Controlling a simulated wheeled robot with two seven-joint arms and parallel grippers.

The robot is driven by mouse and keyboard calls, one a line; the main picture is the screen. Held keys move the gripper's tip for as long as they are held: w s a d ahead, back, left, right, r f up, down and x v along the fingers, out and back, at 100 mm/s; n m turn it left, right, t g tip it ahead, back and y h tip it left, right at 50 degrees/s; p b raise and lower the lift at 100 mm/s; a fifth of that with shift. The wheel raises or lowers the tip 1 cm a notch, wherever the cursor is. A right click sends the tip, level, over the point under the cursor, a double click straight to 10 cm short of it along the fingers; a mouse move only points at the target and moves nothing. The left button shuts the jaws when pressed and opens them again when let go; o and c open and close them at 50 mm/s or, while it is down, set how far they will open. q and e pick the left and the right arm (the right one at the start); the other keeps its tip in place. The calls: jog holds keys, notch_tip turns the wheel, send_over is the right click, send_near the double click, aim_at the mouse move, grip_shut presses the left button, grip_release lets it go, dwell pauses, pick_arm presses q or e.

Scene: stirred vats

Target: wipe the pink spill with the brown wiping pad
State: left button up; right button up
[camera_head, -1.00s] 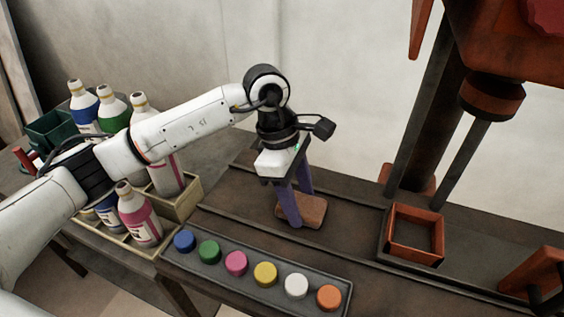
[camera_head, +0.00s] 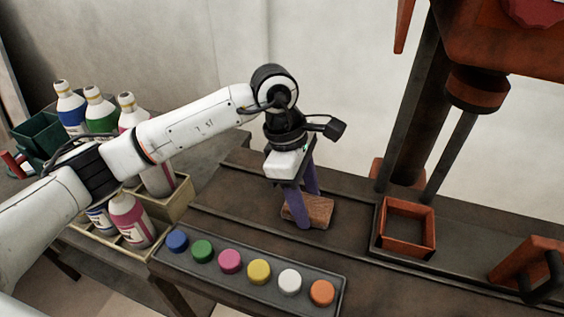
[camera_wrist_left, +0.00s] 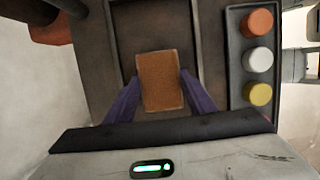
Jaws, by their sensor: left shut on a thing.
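My left gripper (camera_head: 308,208) is shut on the brown wiping pad (camera_head: 320,210), a small block at bench level. I cannot tell whether the pad touches the bench top or is just above it. In the left wrist view the pad (camera_wrist_left: 160,82) sits between the two purple fingers of the gripper (camera_wrist_left: 160,90). No pink spill shows in either view; it may be hidden under the pad or the arm. My right gripper is not in view.
A strip of coloured buttons (camera_head: 215,268) lies along the bench's front edge. An orange square frame (camera_head: 405,250) stands right of the pad, below a red-brown machine (camera_head: 500,45). Several bottles (camera_head: 128,220) in a crate (camera_head: 185,200) stand at left.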

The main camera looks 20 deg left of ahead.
aim_at(279, 205)
pick_arm(q)
jog(key=shift+d, duration=0.5)
jog(key=shift+d+f+b, duration=0.15)
jog(key=shift+f+b, duration=0.15)
jog(key=shift+b, duration=0.25)
jog(key=shift+a+r, duration=0.25)
jog(key=shift+a, duration=1)
jog(key=shift+a+b, duration=0.5)
jog(key=shift+a, duration=1.75)
jog(key=shift+a+r, duration=0.2)
jog(key=shift+r, duration=0.1)
notch_tip(279, 205, up, 5)
jog(key=p, duration=0.2)
jog(key=shift+f+p, duration=0.15)
jog(key=shift+p, duration=0.2)
notch_tip(279, 205, up, 3)
jog(key=shift+r+p, duration=0.1)
jog(key=shift+p, duration=0.7)
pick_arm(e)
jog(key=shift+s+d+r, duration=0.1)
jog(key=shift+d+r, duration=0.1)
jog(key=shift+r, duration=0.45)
pick_arm(q)
jog(key=shift+d, duration=0.15)
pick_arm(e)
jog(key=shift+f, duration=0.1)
